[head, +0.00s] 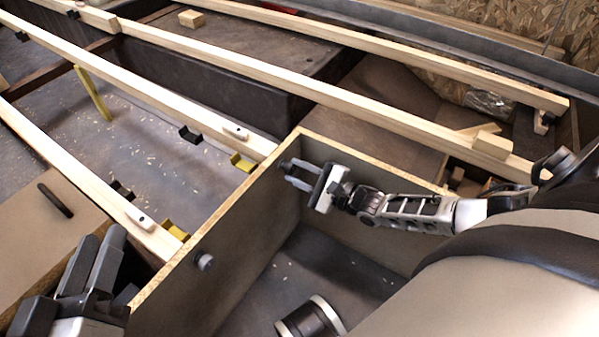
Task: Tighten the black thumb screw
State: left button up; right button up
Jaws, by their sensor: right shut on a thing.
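A black thumb screw (283,164) sits on the inner face of the wooden panel (250,212), near its top edge. My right gripper (287,173) reaches in from the right, its fingers at this screw and shut on it; the fingers partly cover it. My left gripper (92,262) is at the lower left, outside the panel, away from both screws. Its fingers point up, and I cannot tell how far apart they are.
Long wooden battens (330,88) cross the view above the dark floor. Yellow brackets (243,162) sit near the panel's outer side. A dark cylinder with a light ring (312,318) stands at the bottom. The box floor (320,265) between the walls is mostly clear.

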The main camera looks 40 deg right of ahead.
jog(key=shift+s+f, duration=0.1)
jog(key=o, duration=1)
jog(key=shift+s+d, duration=0.1)
pick_arm(q)
jog(key=shift+s+a+f+g+y+p, duration=0.2)
jog(key=shift+f+g+y+p, duration=0.15)
jog(key=shift+f+p, duration=0.4)
jog(key=shift+s+a+f+g+y+p, duration=0.15)
jog(key=shift+f+g+y+p, duration=0.25)
jog(key=shift+p, duration=0.6)
pick_arm(e)
jog(key=v, duration=1.5)
jog(key=shift+s+d, duration=0.15)
jog(key=shift+s, duration=0.2)
pick_arm(q)
jog(key=shift+d+r, duration=0.15)
